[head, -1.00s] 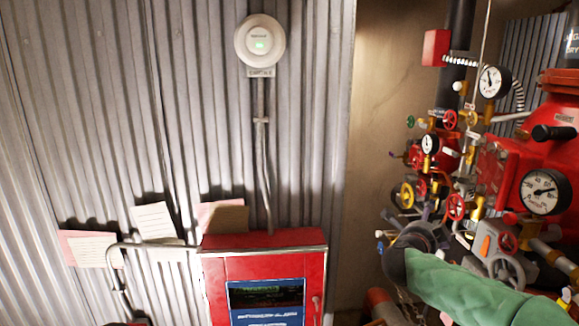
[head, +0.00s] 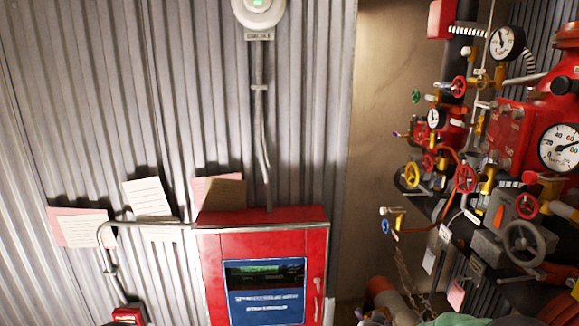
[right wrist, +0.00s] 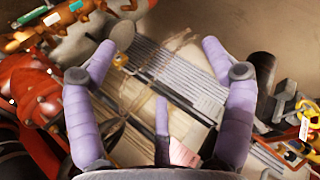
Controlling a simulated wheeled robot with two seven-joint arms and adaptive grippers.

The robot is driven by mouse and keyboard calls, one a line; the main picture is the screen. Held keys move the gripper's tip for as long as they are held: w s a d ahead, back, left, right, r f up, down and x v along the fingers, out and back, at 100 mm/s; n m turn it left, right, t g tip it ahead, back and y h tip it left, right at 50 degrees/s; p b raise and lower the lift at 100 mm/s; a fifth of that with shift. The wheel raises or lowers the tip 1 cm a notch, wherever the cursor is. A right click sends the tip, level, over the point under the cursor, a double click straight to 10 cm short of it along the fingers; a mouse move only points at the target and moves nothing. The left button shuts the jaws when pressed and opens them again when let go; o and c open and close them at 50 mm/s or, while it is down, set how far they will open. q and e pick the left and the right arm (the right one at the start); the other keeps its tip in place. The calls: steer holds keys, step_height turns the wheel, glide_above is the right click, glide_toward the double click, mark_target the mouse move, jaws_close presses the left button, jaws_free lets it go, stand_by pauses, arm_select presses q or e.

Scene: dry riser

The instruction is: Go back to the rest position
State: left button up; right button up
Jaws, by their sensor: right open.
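My right gripper (right wrist: 162,95) shows in the right wrist view with its purple fingers spread apart and nothing between them. Behind the fingers are papers and a ribbed metal surface, with a pink tag (right wrist: 183,154) low in the middle. In the head view only a small green piece of my right arm shows at the bottom edge, right of centre; the gripper itself is out of that view. My left gripper is in neither view.
A red cabinet (head: 225,270) with a dark screen stands against the corrugated wall (head: 110,110). A red valve and pipe assembly (head: 510,130) with gauges and handwheels (head: 522,243) fills the right side. A round white detector (head: 258,12) hangs above the cabinet.

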steer(key=s+a+f+n+g+y+b, duration=0.1)
steer(key=s+a+f+n+g+b, duration=0.15)
steer(key=s+f, duration=0.4)
steer(key=s+a+f+n+g+y+b, duration=0.1)
steer(key=s+a+f+y, duration=0.15)
steer(key=f, duration=0.65)
steer(key=s+a+f+n+g+b, duration=0.1)
steer(key=s+a+f+n, duration=0.15)
steer(key=s+f, duration=0.45)
steer(key=s+a+f+n+g+y+b, duration=0.1)
steer(key=s+a+f+g+b, duration=0.1)
steer(key=s+f, duration=0.4)
steer(key=s+a+f+n+g+y+b, duration=0.2)
steer(key=s+a+f+g, duration=0.2)
steer(key=s+f, duration=0.3)
steer(key=s, duration=0.5)
steer(key=shift+s+a, duration=0.35)
steer(key=shift+s, duration=0.05)
